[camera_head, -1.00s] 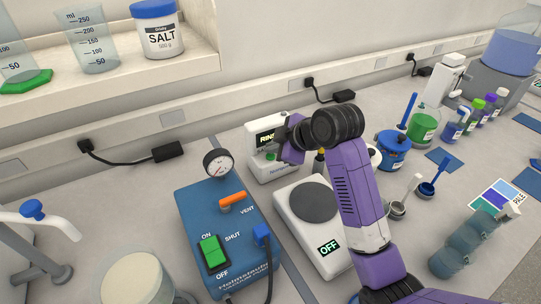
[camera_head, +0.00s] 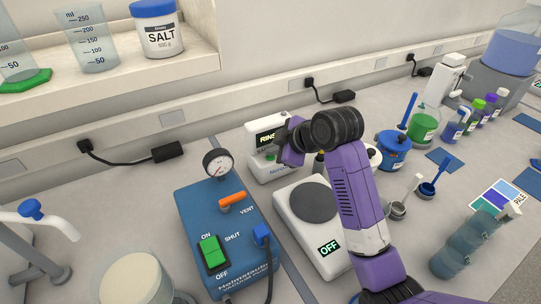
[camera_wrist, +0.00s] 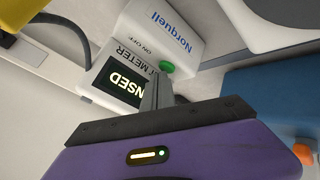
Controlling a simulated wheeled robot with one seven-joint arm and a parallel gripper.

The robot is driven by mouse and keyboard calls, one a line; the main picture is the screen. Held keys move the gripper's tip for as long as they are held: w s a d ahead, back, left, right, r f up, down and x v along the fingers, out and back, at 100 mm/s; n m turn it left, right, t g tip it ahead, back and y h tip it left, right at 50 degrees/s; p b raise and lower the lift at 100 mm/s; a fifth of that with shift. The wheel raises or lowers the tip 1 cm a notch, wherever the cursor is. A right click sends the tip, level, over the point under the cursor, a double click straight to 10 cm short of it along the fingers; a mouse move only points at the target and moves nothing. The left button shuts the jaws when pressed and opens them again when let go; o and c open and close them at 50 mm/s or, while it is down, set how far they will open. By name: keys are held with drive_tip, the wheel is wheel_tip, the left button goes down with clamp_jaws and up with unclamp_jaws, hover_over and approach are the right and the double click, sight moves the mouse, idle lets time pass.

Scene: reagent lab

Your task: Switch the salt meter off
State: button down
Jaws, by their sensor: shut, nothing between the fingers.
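The salt meter (camera_head: 262,168) is a white box against the back wall, with a lit dark display partly hidden by my gripper. In the wrist view its front (camera_wrist: 150,42) appears turned over, with "T METER", "ON/OFF" and "Norquell" lettering and a display (camera_wrist: 122,84) ending in "NSED". My gripper (camera_wrist: 158,82) is shut and empty. Its fingertips are close to the button, beside it in the wrist view; I cannot tell whether they touch.
A white balance (camera_head: 308,215) reading OFF stands in front of the meter. A blue pump box (camera_head: 222,240) with a green switch and orange lever is to the left.

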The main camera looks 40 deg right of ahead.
idle(0.6)
drive_tip(key=shift+r+p, duration=0.7)
drive_tip(key=shift+p, duration=0.1)
wheel_tip(320, 180, up, 5)
drive_tip(key=p, duration=0.4)
drive_tip(key=shift+p, duration=0.3)
idle(0.5)
